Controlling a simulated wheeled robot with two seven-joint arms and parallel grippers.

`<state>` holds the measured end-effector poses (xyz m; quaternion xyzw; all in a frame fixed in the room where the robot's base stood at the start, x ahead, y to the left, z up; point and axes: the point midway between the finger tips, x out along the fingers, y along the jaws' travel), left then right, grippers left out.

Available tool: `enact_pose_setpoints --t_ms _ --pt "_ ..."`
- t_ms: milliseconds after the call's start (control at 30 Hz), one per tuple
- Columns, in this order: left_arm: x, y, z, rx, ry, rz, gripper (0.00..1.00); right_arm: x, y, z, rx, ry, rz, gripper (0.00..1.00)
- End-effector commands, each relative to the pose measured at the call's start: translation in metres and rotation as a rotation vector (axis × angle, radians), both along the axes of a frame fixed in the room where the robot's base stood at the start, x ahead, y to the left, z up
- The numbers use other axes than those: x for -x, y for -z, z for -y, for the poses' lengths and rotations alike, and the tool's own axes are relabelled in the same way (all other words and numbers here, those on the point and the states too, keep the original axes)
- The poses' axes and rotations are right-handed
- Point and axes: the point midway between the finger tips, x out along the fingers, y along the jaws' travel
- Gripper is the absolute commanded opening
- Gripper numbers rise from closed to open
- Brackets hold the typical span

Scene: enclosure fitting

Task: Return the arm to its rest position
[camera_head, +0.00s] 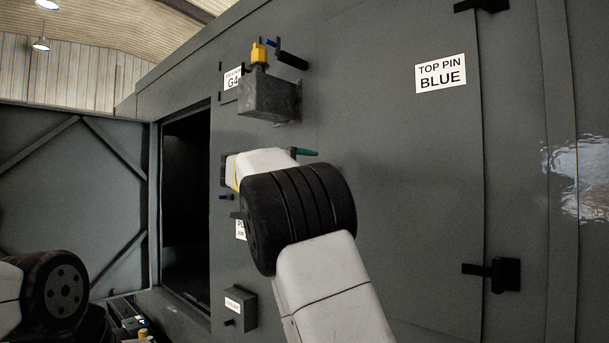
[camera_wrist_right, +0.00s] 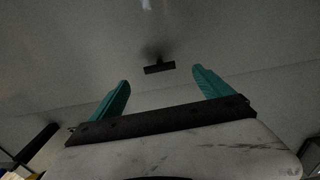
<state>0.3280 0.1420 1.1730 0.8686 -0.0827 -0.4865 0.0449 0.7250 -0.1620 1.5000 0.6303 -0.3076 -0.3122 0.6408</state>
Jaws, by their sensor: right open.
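My right arm rises in the middle of the head view, in front of the grey enclosure (camera_head: 420,180). One teal fingertip of my right gripper (camera_head: 306,152) shows past the arm's dark joint; the rest of it is hidden there. In the right wrist view the two teal fingers of my right gripper (camera_wrist_right: 161,76) are spread apart with nothing between them. A small dark fitting (camera_wrist_right: 159,68) on a grey surface lies beyond the fingertips. Part of my left arm shows at the lower left of the head view, its gripper out of frame.
A grey box (camera_head: 268,98) with a yellow piece (camera_head: 259,52) on top juts from the enclosure wall above my arm. A "TOP PIN BLUE" sign (camera_head: 441,73) and black hinges (camera_head: 492,273) are at right. A dark doorway (camera_head: 187,200) opens at left.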

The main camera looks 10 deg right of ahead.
Motion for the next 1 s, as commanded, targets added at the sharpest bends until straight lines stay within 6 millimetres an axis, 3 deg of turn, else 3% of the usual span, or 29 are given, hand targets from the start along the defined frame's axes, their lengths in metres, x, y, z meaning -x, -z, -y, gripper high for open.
enact_pose_setpoints --t_ms 367,467,567,667,733,867,1000 --pt "0.000 0.000 0.000 0.000 0.000 0.000 0.00 0.000 0.000 0.001 -0.001 0.000 -0.001 0.90" --pt "0.000 0.000 0.000 0.000 0.000 0.000 0.00 0.001 0.008 0.011 -0.032 0.004 -0.015 0.90" --pt "0.000 0.000 0.000 0.000 0.000 0.000 0.00 0.008 0.034 0.040 -0.132 0.009 -0.057 0.90" --pt "0.000 0.000 0.000 0.000 0.000 0.000 0.00 0.027 0.082 0.080 -0.320 0.012 -0.125 0.90" --pt "0.000 0.000 0.000 0.000 0.000 0.000 0.00 0.050 0.121 0.101 -0.485 0.009 -0.171 0.90" --pt "0.000 0.000 0.000 0.000 0.000 0.000 0.00 0.103 0.179 0.113 -0.771 -0.002 -0.228 0.90" --pt "0.000 0.000 0.000 0.000 0.000 0.000 0.00 0.174 0.226 0.098 -1.068 -0.022 -0.257 0.90"
